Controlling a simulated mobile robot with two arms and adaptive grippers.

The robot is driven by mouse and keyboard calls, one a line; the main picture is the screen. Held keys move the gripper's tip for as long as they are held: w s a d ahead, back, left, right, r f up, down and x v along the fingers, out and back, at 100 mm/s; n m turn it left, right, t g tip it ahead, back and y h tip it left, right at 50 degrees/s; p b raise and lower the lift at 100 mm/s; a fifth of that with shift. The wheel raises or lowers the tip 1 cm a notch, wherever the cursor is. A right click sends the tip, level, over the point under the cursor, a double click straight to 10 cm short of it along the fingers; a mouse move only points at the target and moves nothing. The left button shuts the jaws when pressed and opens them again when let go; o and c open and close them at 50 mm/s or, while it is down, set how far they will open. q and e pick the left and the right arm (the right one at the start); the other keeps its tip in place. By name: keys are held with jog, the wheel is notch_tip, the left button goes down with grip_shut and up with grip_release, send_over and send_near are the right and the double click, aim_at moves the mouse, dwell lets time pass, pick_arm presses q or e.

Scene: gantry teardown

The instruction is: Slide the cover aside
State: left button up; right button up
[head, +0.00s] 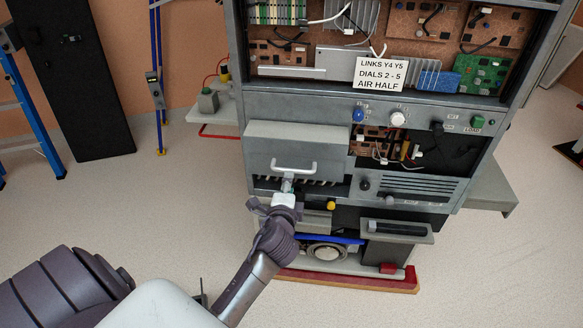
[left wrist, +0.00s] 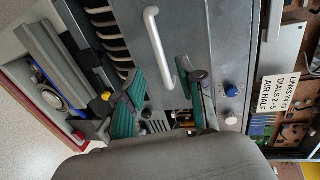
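The cover is a plain grey panel (head: 320,145) on the front of the rack, at its left middle. A pale bar handle (head: 293,166) is fixed on it. My left gripper (head: 287,184) is just below the handle in the head view. In the left wrist view, its two teal fingers (left wrist: 162,72) are apart, with the lower part of the handle (left wrist: 155,40) between them. I cannot tell whether either finger touches it. Right of the cover, an opening shows a brown circuit board (head: 370,143) and wires. My right gripper is not in view.
A sign (head: 380,74) reads "LINKS Y4 Y5, DIALS 2 - 5, AIR HALF". A blue knob (head: 358,115), a white knob (head: 397,118) and a green button (head: 477,121) are on the strip above. A ledge with a dark bar (head: 398,229) juts out below.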

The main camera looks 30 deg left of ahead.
aim_at(293, 171)
pick_arm(q)
jog(key=x, duration=0.8)
jog(key=shift+w+d+p, duration=0.1)
jog(key=shift+w+p, duration=0.05)
jog(key=shift+p, duration=0.25)
grip_shut()
jog(key=shift+f, duration=0.1)
